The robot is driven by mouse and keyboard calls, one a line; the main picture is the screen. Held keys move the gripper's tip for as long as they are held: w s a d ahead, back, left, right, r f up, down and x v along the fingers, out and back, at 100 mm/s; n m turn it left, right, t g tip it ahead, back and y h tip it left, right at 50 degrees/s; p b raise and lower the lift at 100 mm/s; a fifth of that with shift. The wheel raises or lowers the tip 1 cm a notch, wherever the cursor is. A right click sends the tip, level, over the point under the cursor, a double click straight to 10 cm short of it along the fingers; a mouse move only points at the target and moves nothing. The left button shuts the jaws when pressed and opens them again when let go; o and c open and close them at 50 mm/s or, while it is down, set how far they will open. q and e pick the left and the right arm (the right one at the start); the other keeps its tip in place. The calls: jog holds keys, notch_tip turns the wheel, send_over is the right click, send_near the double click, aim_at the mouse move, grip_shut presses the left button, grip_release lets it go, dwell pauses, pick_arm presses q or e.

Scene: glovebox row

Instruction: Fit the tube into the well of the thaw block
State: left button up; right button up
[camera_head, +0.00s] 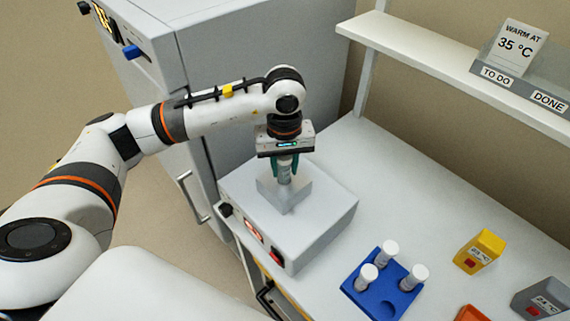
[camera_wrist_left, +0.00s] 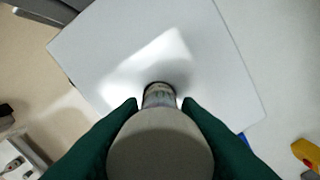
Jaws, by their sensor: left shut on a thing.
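My left gripper (camera_head: 285,172), with green fingers, points straight down over the thaw block (camera_head: 285,195), a pale raised block on a grey heater unit. It is shut on a tube (camera_head: 284,175); in the left wrist view the tube's broad cap (camera_wrist_left: 160,148) fills the space between the fingers (camera_wrist_left: 160,108). The tube is about upright. Its lower end meets a dark ring in the bright block top (camera_wrist_left: 155,62), so it seems to be at or in the well; how deep I cannot tell. My right gripper is not in view.
A grey heater unit (camera_head: 325,218) with a red display stands on the white bench. A blue rack (camera_head: 376,292) holds three capped tubes. A yellow box (camera_head: 478,252), an orange box (camera_head: 472,314) and a grey box (camera_head: 541,299) stand to the right. A shelf sign (camera_head: 517,46) reads "WARM AT 35 °C".

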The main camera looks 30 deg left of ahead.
pick_arm(q)
jog(key=shift+f, duration=0.7)
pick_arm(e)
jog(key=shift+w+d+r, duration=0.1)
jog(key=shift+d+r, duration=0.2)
pick_arm(q)
jog(key=shift+f, duration=0.1)
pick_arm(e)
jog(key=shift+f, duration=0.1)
pick_arm(q)
jog(key=shift+f, duration=0.1)
jog(key=o, duration=1)
jog(key=shift+c, duration=0.2)
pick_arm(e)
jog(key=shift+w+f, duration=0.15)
